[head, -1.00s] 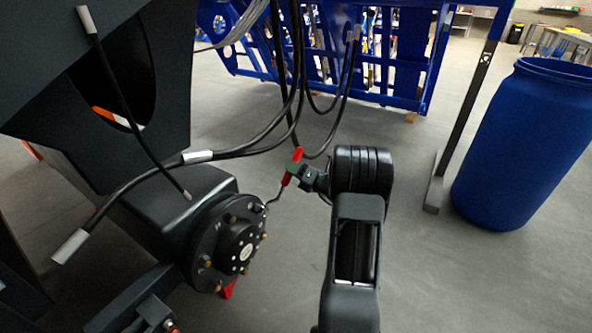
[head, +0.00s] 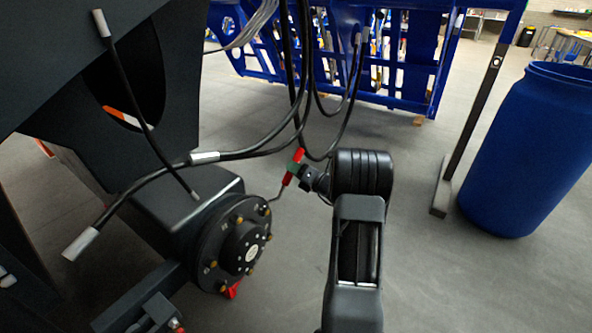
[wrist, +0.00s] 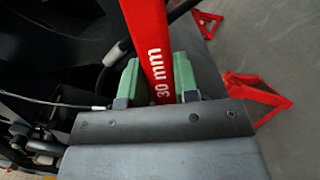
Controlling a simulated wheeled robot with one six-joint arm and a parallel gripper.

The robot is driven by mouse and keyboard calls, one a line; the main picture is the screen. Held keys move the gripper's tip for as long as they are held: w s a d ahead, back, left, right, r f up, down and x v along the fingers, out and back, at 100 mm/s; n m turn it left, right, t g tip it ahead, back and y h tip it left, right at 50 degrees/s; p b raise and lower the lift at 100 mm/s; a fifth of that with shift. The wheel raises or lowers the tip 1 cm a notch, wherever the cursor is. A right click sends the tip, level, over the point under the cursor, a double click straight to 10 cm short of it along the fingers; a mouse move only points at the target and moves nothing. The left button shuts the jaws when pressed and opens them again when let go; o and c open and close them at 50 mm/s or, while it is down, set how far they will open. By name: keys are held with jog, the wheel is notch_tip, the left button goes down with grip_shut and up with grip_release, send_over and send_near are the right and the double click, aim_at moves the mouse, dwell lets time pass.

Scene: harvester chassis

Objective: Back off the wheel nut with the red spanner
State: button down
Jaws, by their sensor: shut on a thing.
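The red spanner (head: 289,177) is held in my gripper (head: 298,170), out to the right of the wheel hub (head: 206,246). In the wrist view its red handle (wrist: 148,45), marked "30 mm", runs between the green jaw pads (wrist: 155,82), which are shut on it. In the head view its grey shank slopes down and left to the hub's upper right rim. Several brass-coloured wheel nuts (head: 213,265) ring the hub face. The spanner's working end is too small to tell whether it sits on a nut; the wrist view does not show it.
Black hoses (head: 245,153) hang close to the left of and above my gripper. A blue barrel (head: 528,150) and a dark post (head: 474,125) stand to the right. A blue frame (head: 400,75) stands behind. Red stands (wrist: 258,92) are on the floor.

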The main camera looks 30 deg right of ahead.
jog(key=shift+r, duration=0.1)
jog(key=shift+s+a+r+n, duration=0.25)
jog(key=shift+a+r+n, duration=0.3)
jog(key=shift+r+n, duration=0.05)
jog(key=shift+s+a+r+n, duration=0.25)
jog(key=shift+a+r+n, duration=0.25)
jog(key=shift+r+n, duration=0.1)
jog(key=shift+a, duration=0.1)
jog(key=shift+s+a+r+n+y+b, duration=0.2)
jog(key=shift+s+a+r+n+b, duration=0.15)
jog(key=shift+a+n, duration=0.25)
jog(key=shift+s+a+r+n+y+b, duration=0.2)
jog(key=shift+a+r+n+b, duration=0.1)
jog(key=shift+a+r+n, duration=0.25)
jog(key=shift+f, duration=0.1)
jog(key=shift+s+a+r+n+b, duration=0.2)
jog(key=shift+a+n+b, duration=0.05)
jog(key=shift+a+n, duration=0.2)
jog(key=shift+s+a+r+n+b, duration=0.2)
jog(key=shift+s+a+n+b, duration=0.05)
jog(key=shift+a+n, duration=0.2)
jog(key=shift+s+a+r+n+b, duration=0.25)
jog(key=shift+a+n, duration=0.1)
jog(key=shift+a, duration=0.1)
